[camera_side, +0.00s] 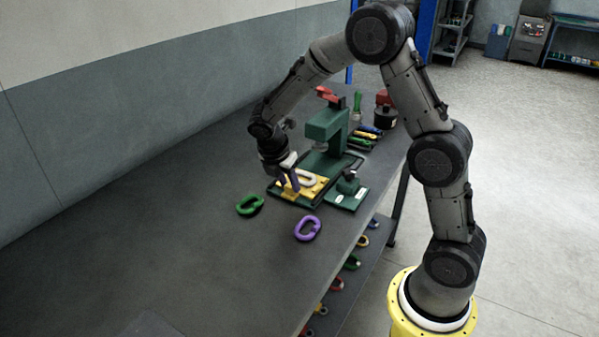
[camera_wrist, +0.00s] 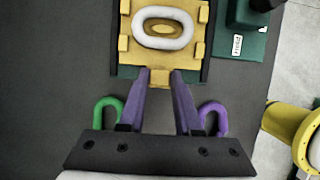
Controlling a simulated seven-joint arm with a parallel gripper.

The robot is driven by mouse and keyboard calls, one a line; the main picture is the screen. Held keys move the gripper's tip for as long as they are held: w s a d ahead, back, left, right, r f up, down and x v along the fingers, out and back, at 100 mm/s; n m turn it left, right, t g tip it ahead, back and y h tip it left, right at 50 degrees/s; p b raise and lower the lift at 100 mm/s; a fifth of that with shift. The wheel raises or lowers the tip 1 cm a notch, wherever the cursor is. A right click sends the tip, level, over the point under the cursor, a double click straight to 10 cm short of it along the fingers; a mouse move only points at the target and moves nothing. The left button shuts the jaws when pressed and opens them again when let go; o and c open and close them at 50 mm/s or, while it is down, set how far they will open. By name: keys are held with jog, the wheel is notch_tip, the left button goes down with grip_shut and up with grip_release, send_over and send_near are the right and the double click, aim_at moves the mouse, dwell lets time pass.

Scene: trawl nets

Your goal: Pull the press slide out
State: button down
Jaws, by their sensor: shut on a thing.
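The press slide (camera_side: 316,188) is a yellow plate with raised blocks, lying on the base of the green press (camera_side: 326,126). In the side view it lies in front of the press head. It also shows at the top of the wrist view (camera_wrist: 146,56), with a white link (camera_wrist: 163,27) lying flat between its blocks. My gripper (camera_side: 291,186) has purple fingers and is at the slide's near end. In the wrist view my gripper (camera_wrist: 159,78) is shut on the slide's small yellow front tab (camera_wrist: 159,85). The fingertips partly hide the tab's sides.
A green link (camera_side: 250,205) and a purple link (camera_side: 308,228) lie on the dark bench near the slide. A small green block with a label (camera_side: 348,184) stands right of the slide. The bench in front is mostly clear.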

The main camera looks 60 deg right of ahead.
jog(key=shift+a, duration=0.4)
jog(key=c, duration=0.6)
grip_release()
jog(key=v, duration=1.4)
jog(key=shift+d, duration=0.15)
